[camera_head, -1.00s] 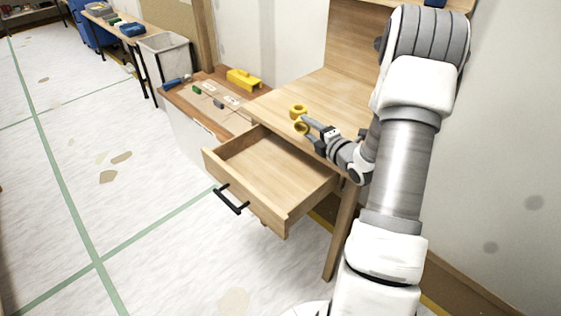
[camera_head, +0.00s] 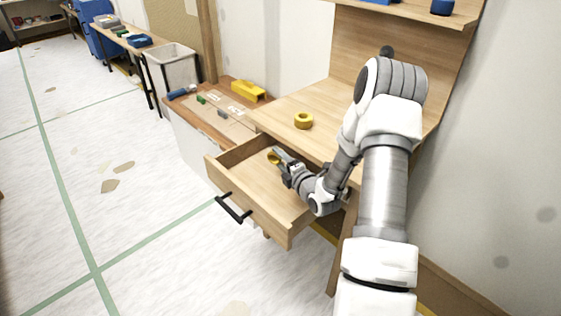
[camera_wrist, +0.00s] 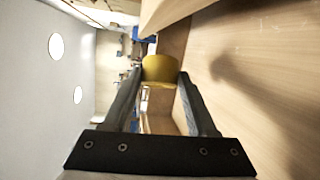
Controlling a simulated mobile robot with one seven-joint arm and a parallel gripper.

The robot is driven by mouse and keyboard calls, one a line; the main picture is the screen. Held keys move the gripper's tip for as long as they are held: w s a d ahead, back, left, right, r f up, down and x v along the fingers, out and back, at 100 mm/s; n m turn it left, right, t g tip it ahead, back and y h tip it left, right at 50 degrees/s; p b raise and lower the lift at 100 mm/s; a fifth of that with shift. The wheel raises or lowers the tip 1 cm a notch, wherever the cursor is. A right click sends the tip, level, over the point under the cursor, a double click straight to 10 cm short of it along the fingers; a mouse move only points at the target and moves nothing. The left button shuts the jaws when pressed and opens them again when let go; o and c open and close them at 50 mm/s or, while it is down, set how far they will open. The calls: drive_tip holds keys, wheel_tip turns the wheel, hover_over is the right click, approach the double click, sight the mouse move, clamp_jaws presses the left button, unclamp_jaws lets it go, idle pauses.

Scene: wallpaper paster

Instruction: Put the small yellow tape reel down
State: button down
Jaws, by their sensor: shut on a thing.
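The small yellow tape reel (camera_head: 273,157) is at the tip of my gripper (camera_head: 277,154), inside or just over the open wooden drawer (camera_head: 247,188), near its back. In the wrist view the yellow reel (camera_wrist: 160,69) sits between the two dark fingertips (camera_wrist: 160,80), which are shut on it. The bare drawer floor lies below and in front. I cannot tell whether the reel touches the drawer floor. A second yellow reel (camera_head: 303,120) lies on the desk top above the drawer.
The desk top (camera_head: 330,103) is otherwise mostly clear. The drawer front has a black handle (camera_head: 233,208). A side table at left holds a yellow object (camera_head: 247,91) and small blocks. A pale bin (camera_head: 172,66) stands farther back. A shelf (camera_head: 405,12) overhangs the desk.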

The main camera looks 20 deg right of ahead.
drive_tip(key=shift+f+b, duration=0.25)
drive_tip(key=shift+b, duration=0.25)
drive_tip(key=shift+f+b, duration=0.35)
drive_tip(key=shift+b, duration=0.15)
drive_tip(key=shift+r, duration=0.1)
drive_tip(key=shift+c, duration=2.4)
unclamp_jaws()
drive_tip(key=shift+r, duration=0.15)
